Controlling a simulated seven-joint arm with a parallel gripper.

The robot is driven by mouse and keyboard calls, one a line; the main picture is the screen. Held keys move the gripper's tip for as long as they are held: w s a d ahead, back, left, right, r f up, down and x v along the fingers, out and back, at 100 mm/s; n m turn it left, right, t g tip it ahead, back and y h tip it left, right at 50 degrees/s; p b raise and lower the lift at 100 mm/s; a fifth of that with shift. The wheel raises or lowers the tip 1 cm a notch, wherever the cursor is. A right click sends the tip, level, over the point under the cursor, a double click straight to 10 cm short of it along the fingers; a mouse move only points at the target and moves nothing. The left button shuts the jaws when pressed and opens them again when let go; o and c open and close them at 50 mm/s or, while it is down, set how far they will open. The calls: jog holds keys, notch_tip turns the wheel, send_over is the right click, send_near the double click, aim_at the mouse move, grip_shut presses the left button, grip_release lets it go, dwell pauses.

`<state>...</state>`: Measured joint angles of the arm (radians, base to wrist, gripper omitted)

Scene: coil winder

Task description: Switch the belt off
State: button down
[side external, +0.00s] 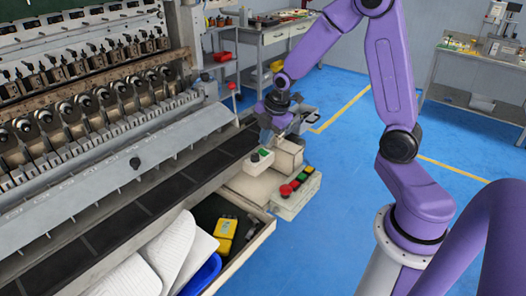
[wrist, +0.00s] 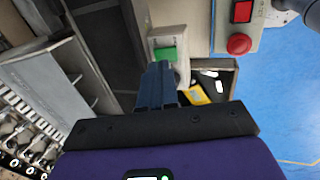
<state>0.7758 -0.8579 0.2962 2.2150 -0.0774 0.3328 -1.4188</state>
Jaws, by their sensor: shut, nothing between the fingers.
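The belt (side external: 155,205) is a long dark strip along the front of the coil winder; it also shows in the wrist view (wrist: 105,45). A small pale switch box (side external: 260,161) with a dark knob and a green part stands beside the belt. In the wrist view its green part (wrist: 165,54) lies just beyond my fingertips. My gripper (wrist: 158,72) is shut and empty. In the side view my gripper (side external: 267,139) is above and behind the switch box. I cannot tell whether the fingertips touch it.
A control box (side external: 296,190) with red and green buttons stands to the right of the switch box. An open drawer (side external: 262,238) holds a yellow device (side external: 225,232). A red-knobbed lever (side external: 233,88) rises behind. Blue floor (side external: 335,215) is clear to the right.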

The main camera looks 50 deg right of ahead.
aim_at(266, 153)
jog(key=shift+r, duration=2.1)
jog(key=s+a+r+m+g+y, duration=0.1)
jog(key=s+a+r+m+g, duration=0.1)
jog(key=s+a, duration=0.95)
jog(key=s+r+m+g, duration=0.1)
jog(key=s+m, duration=0.2)
jog(key=s, duration=1.3)
jog(key=shift+s+a+h, duration=0.2)
jog(key=shift+a+h, duration=0.1)
jog(key=shift+a, duration=0.1)
